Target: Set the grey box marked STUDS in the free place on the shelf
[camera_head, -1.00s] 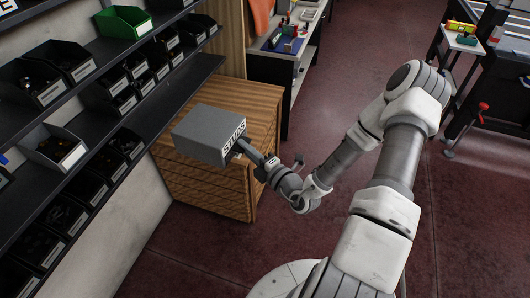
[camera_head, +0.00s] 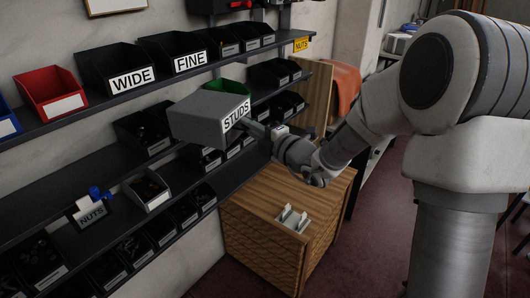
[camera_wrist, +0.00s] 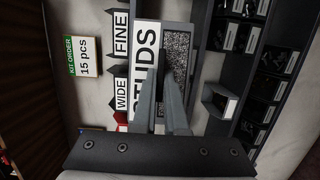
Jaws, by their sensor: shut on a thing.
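The grey box marked STUDS (camera_head: 205,118) is held up in the air in front of the shelves, its label facing right toward my arm. My gripper (camera_head: 257,131) is shut on the box at its labelled face. In the wrist view, the fingers (camera_wrist: 165,95) cover part of the label on the box (camera_wrist: 146,55). The shelf unit (camera_head: 75,123) has a top board with red, WIDE and FINE bins. A bare stretch of the middle board (camera_head: 75,172) shows left of the black bins. The box hides part of the boards behind it.
The WIDE bin (camera_head: 118,66) and FINE bin (camera_head: 175,53) stand above and behind the box. The wooden chest (camera_head: 275,240) carries a small pale holder (camera_head: 292,218). A KIT ORDER card (camera_wrist: 85,56) hangs on the wall.

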